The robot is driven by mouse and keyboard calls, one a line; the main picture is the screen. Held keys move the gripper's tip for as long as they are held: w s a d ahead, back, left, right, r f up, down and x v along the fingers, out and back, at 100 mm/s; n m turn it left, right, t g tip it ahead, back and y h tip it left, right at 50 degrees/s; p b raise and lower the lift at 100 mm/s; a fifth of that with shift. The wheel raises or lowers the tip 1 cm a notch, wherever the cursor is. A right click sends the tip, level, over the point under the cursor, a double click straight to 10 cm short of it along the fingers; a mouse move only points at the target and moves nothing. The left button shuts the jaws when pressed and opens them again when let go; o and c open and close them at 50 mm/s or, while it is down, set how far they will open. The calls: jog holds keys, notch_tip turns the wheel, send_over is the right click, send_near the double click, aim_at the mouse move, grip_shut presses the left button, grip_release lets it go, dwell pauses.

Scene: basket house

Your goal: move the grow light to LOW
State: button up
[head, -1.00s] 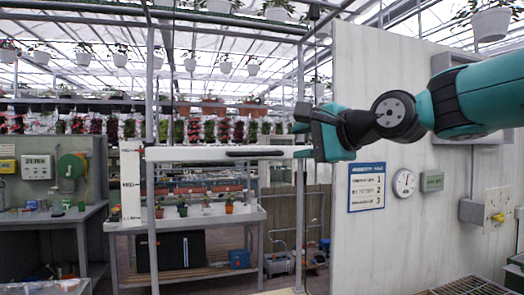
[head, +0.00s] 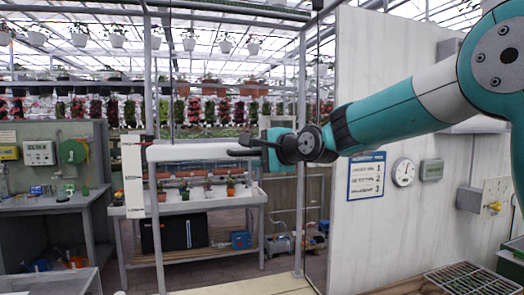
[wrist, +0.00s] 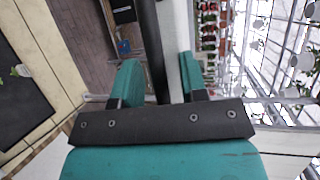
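The grow light (head: 190,152) is a long white horizontal bar in front of a metal frame. Its left end is beside a white upright scale (head: 133,180), near the scale's upper part; the lettering is too small to read clearly. My gripper (head: 245,147) is at the right part of the bar, partly covering it. In the wrist view, the teal fingers of my gripper (wrist: 160,80) are apart. A dark handle (wrist: 150,40) and the white light bar (wrist: 175,40) run between them. Whether a finger touches the handle is unclear.
A pale wall panel (head: 400,110) with a blue sign (head: 366,175) and a round gauge (head: 403,172) stands at right. A bench with small pots (head: 190,205) is behind the frame. A grey work table (head: 50,205) is at left. Metal posts (head: 300,180) stand near my gripper.

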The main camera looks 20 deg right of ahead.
jog(key=shift+c, duration=0.2)
grip_shut()
jog(key=shift+d, duration=0.15)
notch_tip(320, 180, down, 24)
jog(key=b, duration=1.9)
jog(key=shift+a+f, duration=0.2)
jog(key=shift+f, duration=0.05)
jog(key=shift+s+f, duration=0.1)
jog(key=shift+f, duration=0.05)
jog(key=shift+o, duration=0.2)
grip_release()
